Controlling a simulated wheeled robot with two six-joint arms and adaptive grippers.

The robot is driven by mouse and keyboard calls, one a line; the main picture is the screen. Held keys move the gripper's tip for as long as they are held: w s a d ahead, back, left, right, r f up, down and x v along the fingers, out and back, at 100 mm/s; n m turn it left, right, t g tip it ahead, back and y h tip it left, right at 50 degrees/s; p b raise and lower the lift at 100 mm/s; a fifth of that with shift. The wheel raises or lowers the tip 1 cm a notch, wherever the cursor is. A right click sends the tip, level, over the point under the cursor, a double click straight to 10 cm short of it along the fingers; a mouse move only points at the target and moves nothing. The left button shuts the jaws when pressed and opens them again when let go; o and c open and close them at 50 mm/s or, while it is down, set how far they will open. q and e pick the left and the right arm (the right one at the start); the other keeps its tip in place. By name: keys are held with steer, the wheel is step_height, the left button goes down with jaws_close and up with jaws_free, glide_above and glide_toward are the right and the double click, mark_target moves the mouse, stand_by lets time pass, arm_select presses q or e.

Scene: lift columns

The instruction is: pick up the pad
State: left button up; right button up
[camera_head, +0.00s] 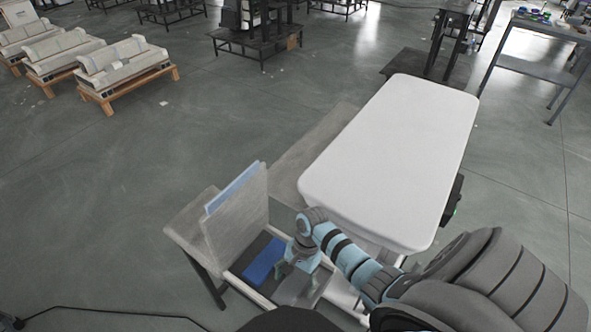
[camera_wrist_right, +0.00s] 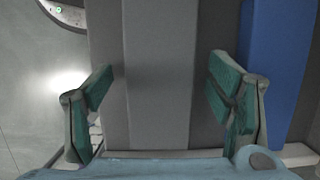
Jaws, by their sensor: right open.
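My right gripper (camera_head: 299,281) reaches down over an open box-like holder at the lower middle of the head view. In the right wrist view, its two green-padded fingers (camera_wrist_right: 165,95) are spread wide. Between them is a grey block-like pad (camera_wrist_right: 160,70) with a lighter and a darker band; I cannot tell whether the fingers touch it. Part of this grey pad (camera_head: 291,291) shows under the gripper in the head view. A blue pad (camera_head: 263,261) lies left of the gripper; it also shows right of the fingers in the right wrist view (camera_wrist_right: 275,65). My left gripper is not in view.
An upright grey panel with a light blue strip (camera_head: 236,187) stands left of the holder. A large white-topped table (camera_head: 395,155) stands behind and right of my arm. Pallets with pale blocks (camera_head: 122,67) are far left.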

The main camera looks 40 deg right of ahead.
steer(key=shift+r, duration=0.15)
steer(key=c, duration=1.3)
